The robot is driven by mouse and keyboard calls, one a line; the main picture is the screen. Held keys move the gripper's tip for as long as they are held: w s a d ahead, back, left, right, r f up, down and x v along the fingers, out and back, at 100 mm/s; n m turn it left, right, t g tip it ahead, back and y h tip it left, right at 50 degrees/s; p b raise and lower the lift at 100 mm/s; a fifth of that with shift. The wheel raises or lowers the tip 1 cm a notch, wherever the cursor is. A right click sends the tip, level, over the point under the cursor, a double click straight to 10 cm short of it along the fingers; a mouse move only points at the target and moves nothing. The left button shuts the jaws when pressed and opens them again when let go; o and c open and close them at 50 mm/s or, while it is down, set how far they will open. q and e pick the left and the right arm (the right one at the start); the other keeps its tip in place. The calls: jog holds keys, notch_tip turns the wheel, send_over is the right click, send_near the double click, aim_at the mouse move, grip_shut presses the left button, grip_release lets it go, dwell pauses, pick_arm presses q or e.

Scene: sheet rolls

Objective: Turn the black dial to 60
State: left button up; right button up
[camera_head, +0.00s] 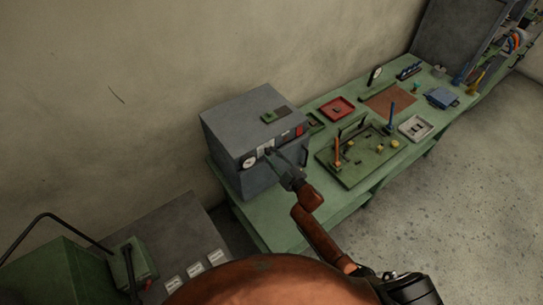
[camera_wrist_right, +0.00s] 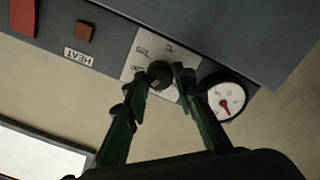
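The black dial (camera_wrist_right: 159,74) sits on a pale scale plate (camera_wrist_right: 147,43) on the front of a grey box (camera_head: 236,119). Its printed numbers appear upside down in the right wrist view and are too small to read surely; I cannot tell the dial's setting. My right gripper (camera_wrist_right: 158,80) has its two green fingers apart, one on each side of the dial. I cannot tell whether either finger touches it. In the head view my right gripper (camera_head: 276,162) is at the box front and hides the dial area. My left gripper is not in view.
A round white gauge (camera_wrist_right: 226,98) with a red needle is beside the dial, close to one finger. A HEAT label (camera_wrist_right: 78,56), a brown square (camera_wrist_right: 85,32) and a red panel (camera_wrist_right: 22,15) are farther left. The green bench (camera_head: 268,215) holds a board (camera_head: 350,170) with upright rods.

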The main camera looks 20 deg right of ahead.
jog(key=o, duration=0.5)
jog(key=shift+f, duration=0.1)
jog(key=v, duration=1.2)
